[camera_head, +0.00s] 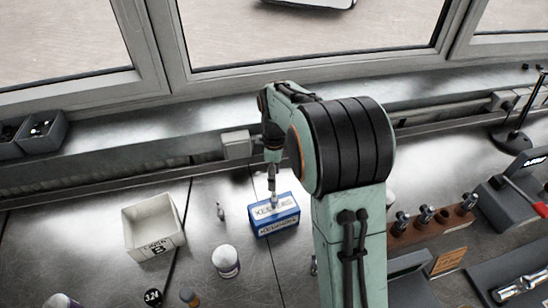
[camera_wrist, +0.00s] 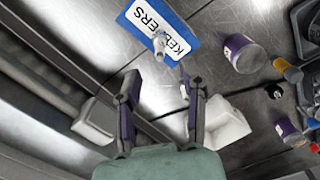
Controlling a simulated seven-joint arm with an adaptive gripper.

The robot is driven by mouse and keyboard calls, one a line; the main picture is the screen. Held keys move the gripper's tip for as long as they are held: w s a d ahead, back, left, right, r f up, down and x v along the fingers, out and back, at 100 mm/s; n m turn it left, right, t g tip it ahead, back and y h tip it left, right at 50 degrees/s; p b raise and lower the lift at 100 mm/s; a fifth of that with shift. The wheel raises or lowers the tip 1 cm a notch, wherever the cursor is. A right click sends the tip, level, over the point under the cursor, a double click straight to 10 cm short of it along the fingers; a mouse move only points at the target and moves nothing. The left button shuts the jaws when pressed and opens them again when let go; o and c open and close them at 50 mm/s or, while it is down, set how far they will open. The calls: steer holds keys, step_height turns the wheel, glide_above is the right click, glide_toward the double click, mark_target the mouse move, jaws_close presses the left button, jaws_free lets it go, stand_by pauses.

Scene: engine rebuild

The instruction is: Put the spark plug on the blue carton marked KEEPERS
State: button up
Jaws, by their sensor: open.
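The blue carton (camera_head: 262,229) marked KEEPERS stands on the metal bench near the middle of the head view. It also shows at the top of the wrist view (camera_wrist: 190,57). The spark plug, a small white piece with a metal end (camera_wrist: 160,45), appears to stand on the carton's label; it also shows in the head view (camera_head: 274,201). My gripper (camera_head: 272,181) is above the carton.
A small metal piece (camera_head: 220,211) stands left of the carton. A white bin (camera_head: 130,238) is farther left. A purple-labelled jar (camera_head: 226,262) and an orange-brown bottle (camera_head: 189,297) are in front. A brown rack (camera_head: 415,235) holds metal parts at right. Windows back the bench.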

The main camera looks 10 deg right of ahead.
step_height(320, 180, up, 7)
steer(key=s+a+m, duration=0.2)
steer(key=s+m, duration=1)
steer(key=s, duration=1.5)
steer(key=shift+s+a+f+y, duration=0.3)
steer(key=shift+y, duration=0.1)
